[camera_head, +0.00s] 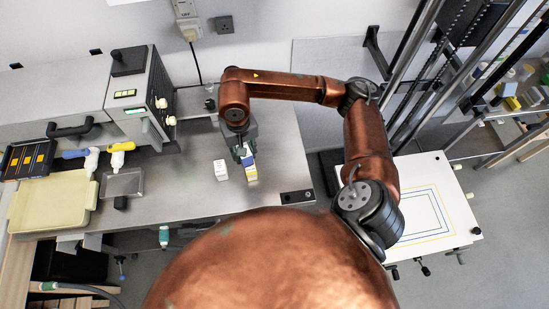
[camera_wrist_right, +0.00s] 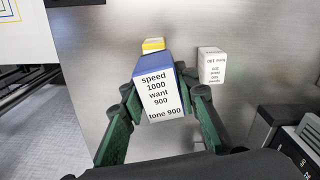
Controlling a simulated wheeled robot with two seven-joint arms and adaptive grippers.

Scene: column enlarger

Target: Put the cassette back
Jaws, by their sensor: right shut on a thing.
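My right gripper (camera_head: 243,152) is over the metal bench and points down. It is shut on a blue-and-white box (camera_wrist_right: 157,88), whose white face reads "speed 1000 want 900 tone 900". The box also shows below the fingers in the head view (camera_head: 248,161). The green fingers (camera_wrist_right: 160,125) are on both sides of it in the wrist view. A small yellow-topped piece (camera_wrist_right: 153,44) shows just beyond it; whether they touch I cannot tell. No object is clearly marked as the cassette. My left gripper is out of view.
A white printed box (camera_head: 220,170) stands just left of the held box, apart from it. A grey machine (camera_head: 140,95), a cream tray (camera_head: 55,205) and a dark case with yellow pieces (camera_head: 28,158) are to the left. A white baseboard (camera_head: 425,210) is at the right. Bench space in front is clear.

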